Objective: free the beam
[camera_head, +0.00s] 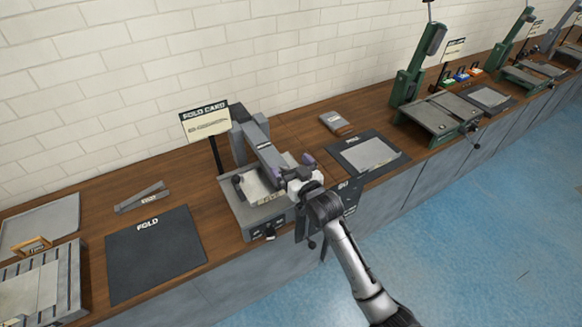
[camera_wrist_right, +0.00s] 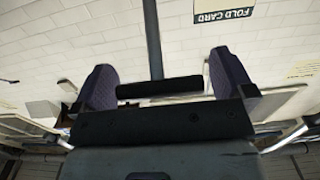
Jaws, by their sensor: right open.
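A grey press-like machine (camera_head: 262,218) stands on the bench beside the "FOLD CARD" sign (camera_head: 203,121). Its grey beam (camera_head: 262,150) slants down from the rear upright toward the front. My right gripper (camera_head: 292,166) is at the front end of the beam, its purple fingertips spread. In the right wrist view the open fingers (camera_wrist_right: 165,82) have a short dark bar (camera_wrist_right: 160,88) between them, with no clear sign of grip. I cannot tell whether the fingers touch the bar or the beam. My wrist hides part of the machine's right side. My left gripper is not in view.
A dark "FOLD" mat (camera_head: 155,255) lies left of the machine, with grey strips (camera_head: 142,197) behind it. A dark mat with a grey sheet (camera_head: 368,155) lies to the right. A green machine (camera_head: 425,100) stands farther right. The white brick wall is behind.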

